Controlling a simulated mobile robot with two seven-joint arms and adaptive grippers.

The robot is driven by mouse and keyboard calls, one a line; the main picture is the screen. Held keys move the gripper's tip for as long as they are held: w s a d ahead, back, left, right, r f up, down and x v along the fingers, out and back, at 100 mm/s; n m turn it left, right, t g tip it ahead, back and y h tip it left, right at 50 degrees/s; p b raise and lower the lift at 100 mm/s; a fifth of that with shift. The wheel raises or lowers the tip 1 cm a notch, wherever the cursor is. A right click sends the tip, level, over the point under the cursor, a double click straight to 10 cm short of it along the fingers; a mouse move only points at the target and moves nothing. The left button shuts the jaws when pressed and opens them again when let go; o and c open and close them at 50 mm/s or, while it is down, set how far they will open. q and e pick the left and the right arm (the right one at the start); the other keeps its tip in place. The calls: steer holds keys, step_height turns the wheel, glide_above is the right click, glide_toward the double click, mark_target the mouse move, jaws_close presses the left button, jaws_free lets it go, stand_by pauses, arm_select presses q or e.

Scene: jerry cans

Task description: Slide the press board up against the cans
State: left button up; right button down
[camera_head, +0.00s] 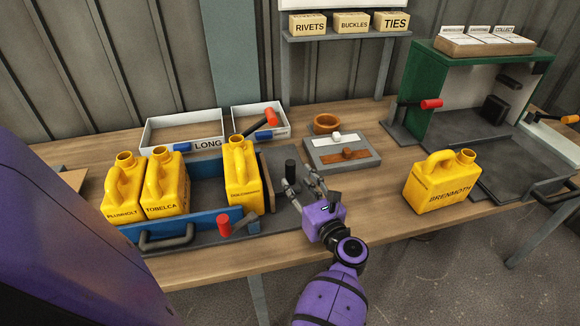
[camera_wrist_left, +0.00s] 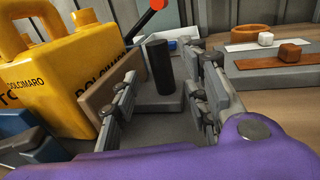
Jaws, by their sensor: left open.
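The press board (camera_head: 266,178) is a tan upright board at the right side of the blue crate (camera_head: 200,222). It also shows in the left wrist view (camera_wrist_left: 103,94), beside the can marked DOLCIMARO (camera_wrist_left: 75,80). A dark upright post (camera_head: 291,171) stands on a grey plate right of the board. Three yellow cans stand in the crate: PLUMHOLT (camera_head: 121,190), TOBELCA (camera_head: 165,188) and DOLCIMARO (camera_head: 241,180), with a gap before DOLCIMARO. My left gripper (camera_head: 300,183) is open, its fingers on either side of the post (camera_wrist_left: 160,66) in the wrist view; contact is unclear.
A grey tray (camera_head: 343,162) and a brown ring (camera_head: 327,123) lie behind my gripper. A red-knobbed lever (camera_head: 225,226) sits at the crate's front. The table front between gripper and GRENMOTH is clear.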

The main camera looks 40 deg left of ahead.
mark_target(293, 173)
arm_select(q)
steer(key=x, duration=0.4)
steer(key=shift+w+a+r+p, duration=0.1)
steer(key=shift+r+p, duration=0.1)
steer(key=shift+p, duration=0.15)
steer(key=shift+w+a+f, duration=0.1)
steer(key=shift+w+a, duration=0.25)
steer(key=shift+a, duration=0.2)
arm_select(e)
steer(key=shift+w+r, duration=0.3)
steer(key=shift+r, duration=0.3)
